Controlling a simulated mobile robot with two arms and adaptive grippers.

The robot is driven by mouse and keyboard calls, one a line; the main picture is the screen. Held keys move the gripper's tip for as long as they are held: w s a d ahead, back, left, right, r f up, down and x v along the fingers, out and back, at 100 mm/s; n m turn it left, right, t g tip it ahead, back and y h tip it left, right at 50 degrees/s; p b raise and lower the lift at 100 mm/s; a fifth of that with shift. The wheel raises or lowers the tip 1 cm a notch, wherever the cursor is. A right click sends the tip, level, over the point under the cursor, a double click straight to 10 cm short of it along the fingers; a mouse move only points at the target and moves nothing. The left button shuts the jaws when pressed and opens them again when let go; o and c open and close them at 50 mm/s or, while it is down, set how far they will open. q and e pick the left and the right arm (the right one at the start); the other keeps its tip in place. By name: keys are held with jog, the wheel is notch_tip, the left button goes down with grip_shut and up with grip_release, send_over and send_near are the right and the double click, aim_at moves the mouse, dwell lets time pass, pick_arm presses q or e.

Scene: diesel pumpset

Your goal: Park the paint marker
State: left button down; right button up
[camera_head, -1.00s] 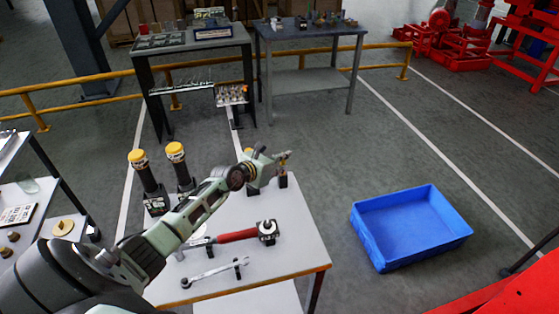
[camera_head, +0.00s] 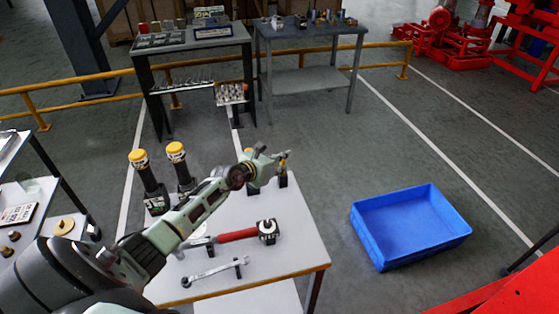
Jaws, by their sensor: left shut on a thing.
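My left gripper (camera_head: 284,157) is over the far right corner of the white table (camera_head: 300,250). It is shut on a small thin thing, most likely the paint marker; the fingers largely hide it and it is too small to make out. A small dark holder with an orange-yellow part (camera_head: 282,177) stands upright on the table right below the fingertips. I cannot tell whether the held thing touches it. My right gripper is not in view.
On the table lie a red-handled hammer (camera_head: 237,236) and a wrench (camera_head: 215,272); two yellow-capped dark tools (camera_head: 149,180) stand at its back left. A blue crate (camera_head: 383,262) is on the floor to the right. A yellow rail (camera_head: 385,68) runs behind.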

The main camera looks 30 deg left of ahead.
pick_arm(q)
jog(key=shift+f+b, duration=0.85)
jog(key=shift+f, duration=0.2)
jog(key=c, duration=1.7)
grip_release()
jog(key=shift+o, duration=0.2)
jog(key=v, duration=1.2)
